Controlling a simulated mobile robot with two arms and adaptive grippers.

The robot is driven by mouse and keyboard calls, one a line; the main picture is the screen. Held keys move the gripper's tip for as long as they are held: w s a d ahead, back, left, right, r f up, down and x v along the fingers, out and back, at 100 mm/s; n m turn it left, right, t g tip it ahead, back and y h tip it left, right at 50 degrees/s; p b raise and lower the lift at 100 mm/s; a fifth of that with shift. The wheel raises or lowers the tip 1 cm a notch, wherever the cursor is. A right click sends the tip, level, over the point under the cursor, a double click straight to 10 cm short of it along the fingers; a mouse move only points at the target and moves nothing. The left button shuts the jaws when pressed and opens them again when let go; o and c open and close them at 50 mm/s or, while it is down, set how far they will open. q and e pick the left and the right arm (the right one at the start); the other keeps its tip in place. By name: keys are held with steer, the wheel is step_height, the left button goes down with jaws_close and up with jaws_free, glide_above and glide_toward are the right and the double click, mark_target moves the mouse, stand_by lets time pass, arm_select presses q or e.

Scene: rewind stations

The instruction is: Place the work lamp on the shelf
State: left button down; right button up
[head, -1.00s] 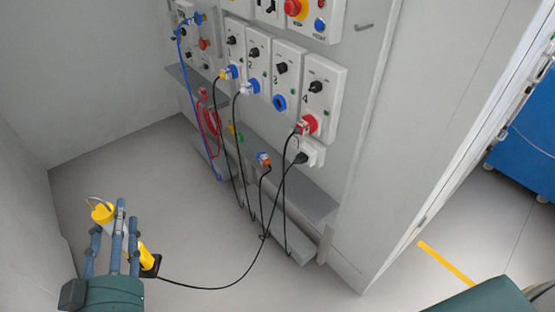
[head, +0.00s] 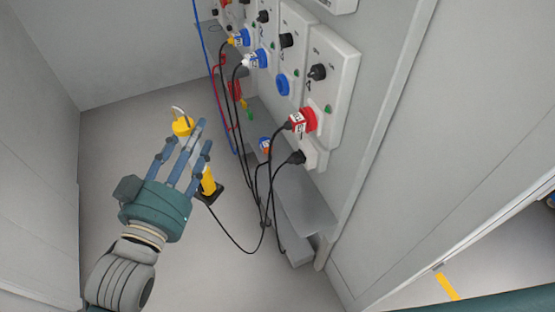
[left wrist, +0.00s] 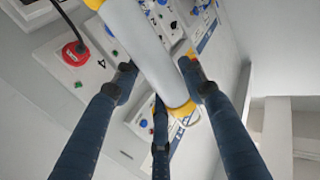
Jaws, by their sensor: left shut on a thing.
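The work lamp (head: 208,183) is a tube with yellow ends, a hook on one end and a black foot with a cable at the other. My left gripper (head: 185,148) is shut on its middle and holds it tilted, left of the panel. In the left wrist view the lamp's pale tube (left wrist: 148,45) lies between the fingers (left wrist: 158,88). The grey shelf (head: 305,203) is a ledge below the numbered sockets, right of the lamp and apart from it. The fingers hide part of the lamp. My right gripper is out of view.
A red plug (head: 298,122) and a black plug (head: 296,158) sit at the panel. Black cables hang past the shelf, one running to the lamp. Floor (head: 130,150) left of the lamp is clear.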

arm_select(q)
steer(key=s+d+f+m+g+h+b, duration=0.25)
steer(key=d+f+m+h+b, duration=0.2)
steer(key=f+b, duration=0.45)
steer(key=s+d+f+m+g+h+b, duration=0.1)
steer(key=d+f+m+g+h+b, duration=0.3)
steer(key=f+b, duration=0.45)
steer(key=w+d+r+n, duration=0.1)
steer(key=w+d, duration=0.2)
steer(key=d, duration=0.7)
steer(key=w+d+r, duration=0.1)
steer(key=w+d, duration=0.3)
steer(key=d, duration=0.5)
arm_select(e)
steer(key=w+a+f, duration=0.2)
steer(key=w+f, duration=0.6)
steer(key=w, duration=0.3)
arm_select(q)
step_height(320, 180, down, 8)
steer(key=b, duration=0.3)
steer(key=shift+s+d+r+h, duration=0.2)
steer(key=shift+d+r+h, duration=0.05)
steer(key=shift+d+h, duration=0.1)
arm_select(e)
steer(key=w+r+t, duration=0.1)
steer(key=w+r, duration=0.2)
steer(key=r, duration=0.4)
